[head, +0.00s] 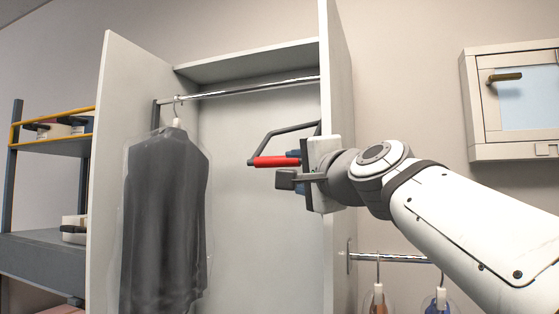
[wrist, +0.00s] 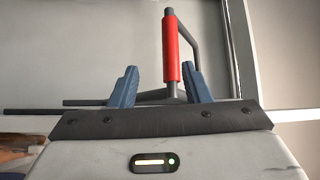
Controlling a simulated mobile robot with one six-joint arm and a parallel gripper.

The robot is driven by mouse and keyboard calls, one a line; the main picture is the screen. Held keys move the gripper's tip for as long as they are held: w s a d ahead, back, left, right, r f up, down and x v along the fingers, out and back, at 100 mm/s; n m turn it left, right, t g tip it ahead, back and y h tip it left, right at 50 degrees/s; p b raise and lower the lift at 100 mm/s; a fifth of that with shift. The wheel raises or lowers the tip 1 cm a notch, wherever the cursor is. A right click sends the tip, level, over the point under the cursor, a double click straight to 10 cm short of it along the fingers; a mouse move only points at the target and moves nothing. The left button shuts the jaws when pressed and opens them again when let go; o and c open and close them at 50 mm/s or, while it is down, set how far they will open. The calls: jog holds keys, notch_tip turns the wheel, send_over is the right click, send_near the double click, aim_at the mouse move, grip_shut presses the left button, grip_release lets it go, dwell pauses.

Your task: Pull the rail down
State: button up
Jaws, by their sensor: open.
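The rail (head: 255,88) is a shiny bar across the upper part of an open wardrobe. A dark frame with a red handle (head: 275,161) hangs inside the wardrobe's right part. My gripper (head: 291,169) is open at the right end of the red handle. In the wrist view, the red grip (wrist: 171,48) stands upright, mostly beyond the two blue fingers (wrist: 160,72), its lower end between them and nearer the right one. No clear contact shows. My gripper hides part of the frame in the head view.
A dark garment in a clear cover (head: 165,220) hangs from the rail at the left. The wardrobe's right side panel (head: 339,110) stands close to my wrist. A lower rail (head: 395,258) with hangers is at the right. A wall cabinet (head: 515,100) hangs further right.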

aim_at(283, 161)
jog(key=shift+w+a+r+p, duration=0.15)
jog(key=shift+w+r+p, duration=0.1)
jog(key=shift+r, duration=0.2)
jog(key=shift+w+a+r+p, duration=0.1)
jog(key=shift+w+a+r, duration=0.1)
jog(key=shift+r, duration=0.25)
jog(key=p+x, duration=0.2)
jog(key=x, duration=0.3)
jog(key=shift+w, duration=0.15)
jog(key=shift+w+a, duration=0.3)
jog(key=shift+w, duration=0.3)
jog(key=shift+c, duration=0.5)
grip_shut()
